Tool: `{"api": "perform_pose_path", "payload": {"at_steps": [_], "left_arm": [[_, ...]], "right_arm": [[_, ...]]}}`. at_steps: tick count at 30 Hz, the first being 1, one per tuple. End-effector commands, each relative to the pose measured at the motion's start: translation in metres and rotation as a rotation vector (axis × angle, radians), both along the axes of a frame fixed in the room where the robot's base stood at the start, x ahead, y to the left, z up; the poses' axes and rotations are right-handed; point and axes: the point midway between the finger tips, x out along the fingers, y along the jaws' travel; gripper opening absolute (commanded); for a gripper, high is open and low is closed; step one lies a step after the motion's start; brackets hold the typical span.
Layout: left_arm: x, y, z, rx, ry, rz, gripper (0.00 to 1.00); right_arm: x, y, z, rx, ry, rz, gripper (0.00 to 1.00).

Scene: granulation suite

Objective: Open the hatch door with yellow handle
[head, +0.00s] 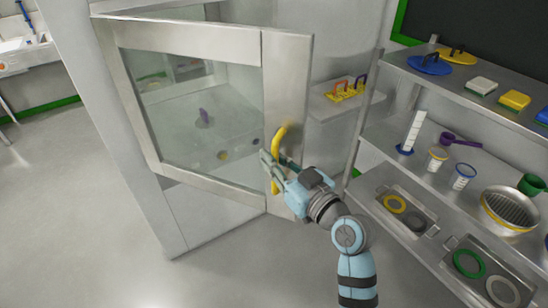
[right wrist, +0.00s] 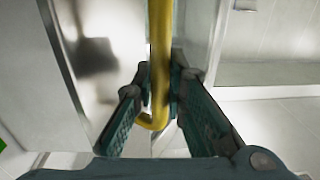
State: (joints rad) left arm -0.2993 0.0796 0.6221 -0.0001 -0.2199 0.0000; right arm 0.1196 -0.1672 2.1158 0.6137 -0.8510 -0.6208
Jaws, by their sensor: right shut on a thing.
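The hatch door (head: 287,85) is a glass pane in a pale metal frame, and it stands ajar. Its right edge is away from the cabinet, and the inside shows beyond it. The curved yellow handle (head: 281,134) is on the right part of the frame. My right gripper (head: 270,165) is shut on this handle. In the right wrist view, the handle (right wrist: 160,55) runs between the two fingers of my right gripper (right wrist: 160,88), and its lower end hooks left. The fingers hide part of the handle. My left gripper is out of view.
A metal shelf unit (head: 400,172) with cups, trays and lids stands close on the right of my arm. The floor (head: 80,220) is clear at the left and front.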

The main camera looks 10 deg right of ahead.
Motion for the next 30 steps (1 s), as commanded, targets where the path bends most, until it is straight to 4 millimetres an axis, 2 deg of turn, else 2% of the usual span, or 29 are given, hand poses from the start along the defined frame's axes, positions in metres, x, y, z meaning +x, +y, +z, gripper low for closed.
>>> {"api": "perform_pose_path", "payload": {"at_steps": [9, 10, 13, 23, 26, 30], "left_arm": [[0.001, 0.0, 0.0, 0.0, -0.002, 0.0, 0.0], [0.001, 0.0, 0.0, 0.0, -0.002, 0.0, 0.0], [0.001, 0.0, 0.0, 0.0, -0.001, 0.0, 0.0], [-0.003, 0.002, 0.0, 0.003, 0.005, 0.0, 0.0], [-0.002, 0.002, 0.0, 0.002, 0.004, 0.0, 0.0], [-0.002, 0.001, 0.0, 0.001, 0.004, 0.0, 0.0]], "right_arm": [[0.0, -0.002, 0.004, 0.004, -0.01, -0.007, 0.0], [0.0, -0.002, 0.004, 0.004, -0.01, -0.006, 0.17], [0.0, -0.002, 0.003, 0.003, -0.008, -0.005, 0.33], [-0.002, -0.001, 0.001, 0.002, -0.004, -0.001, 0.33], [-0.013, -0.007, 0.001, -0.001, -0.004, -0.002, 0.33], [-0.045, -0.023, 0.0, -0.004, -0.005, -0.001, 0.33]]}}
